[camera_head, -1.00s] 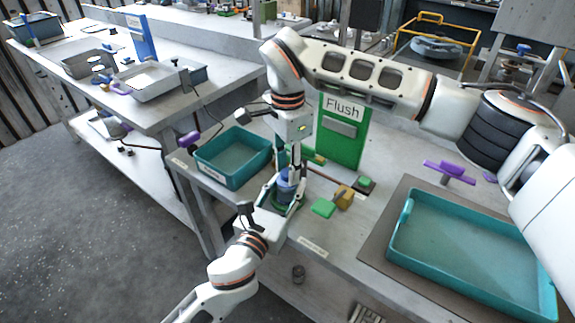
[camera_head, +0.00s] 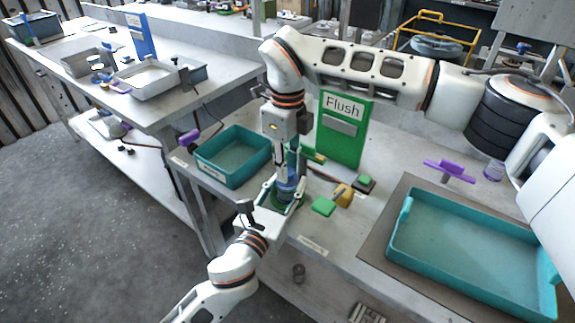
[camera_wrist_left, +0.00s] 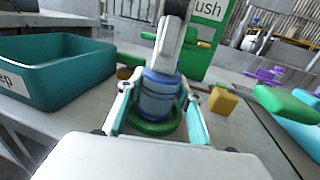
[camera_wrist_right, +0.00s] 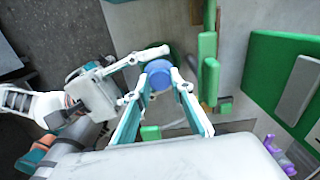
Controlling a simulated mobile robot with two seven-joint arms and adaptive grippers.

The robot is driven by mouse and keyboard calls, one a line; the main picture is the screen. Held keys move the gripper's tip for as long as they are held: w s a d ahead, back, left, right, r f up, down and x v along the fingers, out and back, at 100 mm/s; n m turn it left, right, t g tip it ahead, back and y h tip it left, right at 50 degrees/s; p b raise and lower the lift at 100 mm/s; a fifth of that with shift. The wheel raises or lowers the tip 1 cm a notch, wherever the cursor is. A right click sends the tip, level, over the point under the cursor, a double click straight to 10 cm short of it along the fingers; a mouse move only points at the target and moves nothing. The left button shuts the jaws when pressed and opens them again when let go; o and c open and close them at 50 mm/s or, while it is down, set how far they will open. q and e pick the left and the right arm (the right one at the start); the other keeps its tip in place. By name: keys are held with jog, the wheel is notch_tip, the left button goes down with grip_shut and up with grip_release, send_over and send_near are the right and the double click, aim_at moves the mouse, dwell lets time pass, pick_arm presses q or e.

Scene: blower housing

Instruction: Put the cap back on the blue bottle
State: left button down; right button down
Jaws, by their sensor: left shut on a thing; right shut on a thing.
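The blue bottle (camera_head: 287,189) stands upright at the green ring-shaped base (camera_wrist_left: 152,127) near the bench's front edge. My left gripper (camera_wrist_left: 159,94) is shut around the bottle from the front, one finger on each side. My right gripper (camera_wrist_right: 158,75) points down from above, shut on a round blue piece (camera_wrist_right: 159,73) that looks like the cap. In the head view this gripper (camera_head: 283,172) is directly over the bottle. The right fingers hide the bottle's mouth in the left wrist view, so I cannot tell how the cap sits on it.
A teal bin (camera_head: 234,157) stands left of the bottle. The green "Flush" panel (camera_head: 342,130) stands behind it. A green block (camera_head: 323,206) and a yellow block (camera_head: 343,195) lie to its right. A large teal tray (camera_head: 470,240) lies farther right.

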jog(key=m, duration=0.3)
jog(key=shift+m, duration=0.3)
jog(key=m, duration=1.4)
jog(key=shift+m, duration=0.3)
jog(key=c, duration=1.8)
grip_release()
jog(key=shift+o, duration=0.2)
jog(key=shift+r, duration=2.25)
